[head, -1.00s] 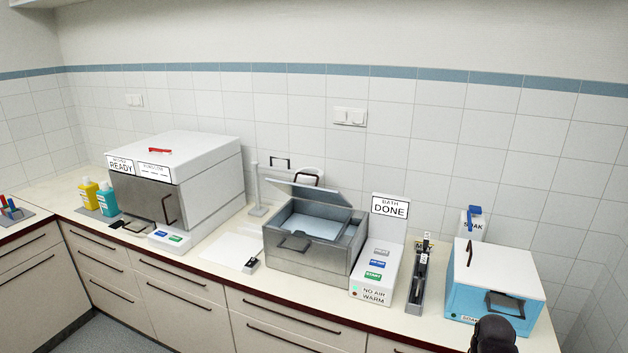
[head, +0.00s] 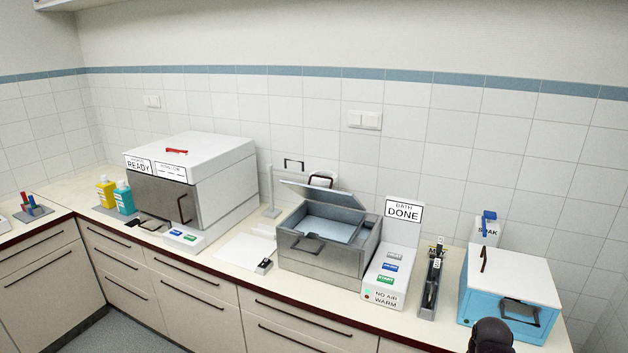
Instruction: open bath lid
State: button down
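The bath (head: 318,264) is a grey metal box in the middle of the counter, with a dark handle on its front. Its lid (head: 322,195) is raised and tilted up above the tub, so the pale inside (head: 330,229) shows. The sign (head: 403,211) beside it reads "BATH DONE". Below the sign is a white panel (head: 387,275) with several buttons and the label "NO AIR WARM". A dark rounded part of my arm shows at the bottom right, in front of the blue box. My gripper's fingers are not in view.
A white and grey machine marked READY (head: 190,180) stands to the left, with yellow (head: 106,192) and teal (head: 125,198) bottles beside it. A narrow grey holder (head: 432,285) and a blue box with white lid (head: 508,290) stand to the right. A white sheet (head: 245,249) lies left of the bath.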

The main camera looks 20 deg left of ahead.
aim_at(314, 194)
jog(key=u, duration=0.05)
jog(key=i, duration=0.9)
jog(key=z, duration=0.05)
